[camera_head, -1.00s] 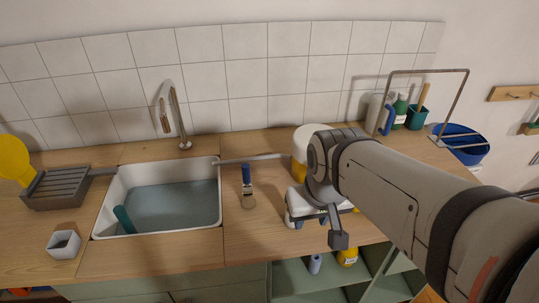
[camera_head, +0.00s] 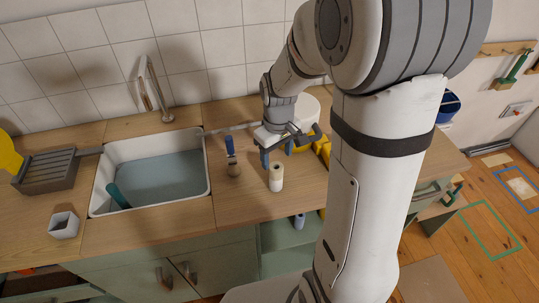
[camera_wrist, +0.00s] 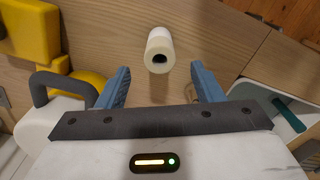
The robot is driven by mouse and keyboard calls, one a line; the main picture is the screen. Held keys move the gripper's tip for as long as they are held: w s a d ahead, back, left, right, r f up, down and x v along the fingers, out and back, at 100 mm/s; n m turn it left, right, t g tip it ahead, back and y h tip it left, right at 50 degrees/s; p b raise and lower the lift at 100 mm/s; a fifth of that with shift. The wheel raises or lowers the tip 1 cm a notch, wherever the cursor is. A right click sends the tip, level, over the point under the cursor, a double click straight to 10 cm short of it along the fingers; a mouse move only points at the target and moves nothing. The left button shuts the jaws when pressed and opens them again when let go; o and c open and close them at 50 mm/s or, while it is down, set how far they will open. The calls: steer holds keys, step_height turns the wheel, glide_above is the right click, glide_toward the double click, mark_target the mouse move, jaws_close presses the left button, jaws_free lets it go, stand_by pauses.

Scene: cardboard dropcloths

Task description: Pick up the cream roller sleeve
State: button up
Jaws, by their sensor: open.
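The cream roller sleeve (camera_head: 276,178) stands upright on the wooden counter, right of the paintbrush, in the head view. In the wrist view the sleeve (camera_wrist: 160,50) shows its dark open end, centred just beyond the fingertips. My gripper (camera_head: 277,155) is beside and above the sleeve in the head view, blue fingers apart. In the wrist view my gripper (camera_wrist: 162,80) is open and empty, with a finger on each side of the sleeve's line. No contact with the sleeve shows.
A blue-handled paintbrush (camera_head: 231,158) lies to the left. The sink (camera_head: 204,200) holds water and a green-handled tool (camera_head: 118,196). Yellow items (camera_head: 322,147) and a white container (camera_head: 312,106) stand close behind my gripper. Counter around the sleeve's front is clear.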

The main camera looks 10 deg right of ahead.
mark_target(276, 172)
step_height(276, 172, down, 8)
steer(key=shift+w+f+p, duration=0.1)
steer(key=shift+p, duration=0.6)
steer(key=c, duration=1.1)
steer(key=shift+c, duration=0.2)
step_height(276, 172, up, 10)
steer(key=b, duration=0.1)
